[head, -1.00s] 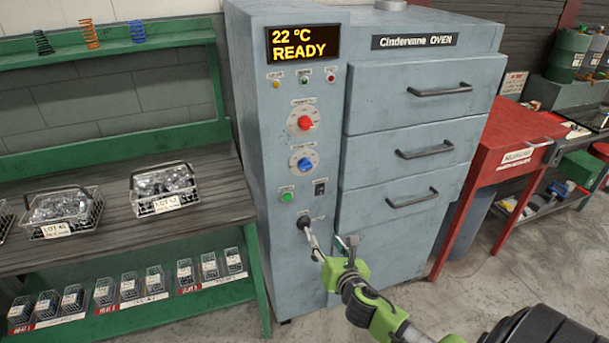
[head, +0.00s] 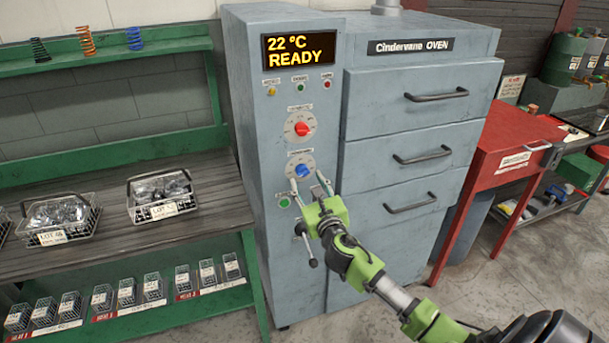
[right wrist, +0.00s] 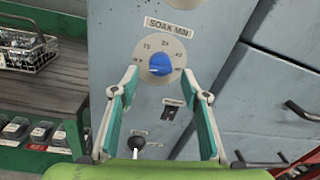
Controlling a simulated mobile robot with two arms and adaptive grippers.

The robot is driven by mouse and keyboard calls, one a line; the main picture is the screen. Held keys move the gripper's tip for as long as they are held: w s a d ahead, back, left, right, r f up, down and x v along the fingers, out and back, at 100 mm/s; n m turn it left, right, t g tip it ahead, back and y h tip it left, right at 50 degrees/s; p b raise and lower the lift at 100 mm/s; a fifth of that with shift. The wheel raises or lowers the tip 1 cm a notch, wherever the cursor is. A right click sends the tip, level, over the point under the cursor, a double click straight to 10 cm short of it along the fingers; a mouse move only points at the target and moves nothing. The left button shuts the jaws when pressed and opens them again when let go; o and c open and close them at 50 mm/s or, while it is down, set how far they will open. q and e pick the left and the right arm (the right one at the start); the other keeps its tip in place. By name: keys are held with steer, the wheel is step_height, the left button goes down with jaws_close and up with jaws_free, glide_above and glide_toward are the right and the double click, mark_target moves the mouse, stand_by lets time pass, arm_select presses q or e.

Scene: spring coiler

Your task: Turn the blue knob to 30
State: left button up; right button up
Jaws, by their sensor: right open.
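The blue knob (head: 302,170) sits on a round white dial on the oven's front panel, below a red knob. In the right wrist view the blue knob (right wrist: 160,64) is centred under a "SOAK MIN" label; I cannot tell for sure which number it points to. My right gripper (head: 307,187) is just below the blue knob in the head view. Its fingers (right wrist: 160,88) are spread open on both sides, below and in front of the dial, with nothing between them. My left gripper is not in view.
The red knob (head: 302,129) is above. A green button (head: 284,202) and a black-handled lever (head: 301,229) are below. Drawer handles (head: 422,155) stick out on the right. The oven display (head: 298,54) reads 22 °C READY. Wire baskets (head: 60,236) stand on the bench at left.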

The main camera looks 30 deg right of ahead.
mark_target(304, 175)
steer(key=shift+x, duration=1.9)
steer(key=c, duration=1.1)
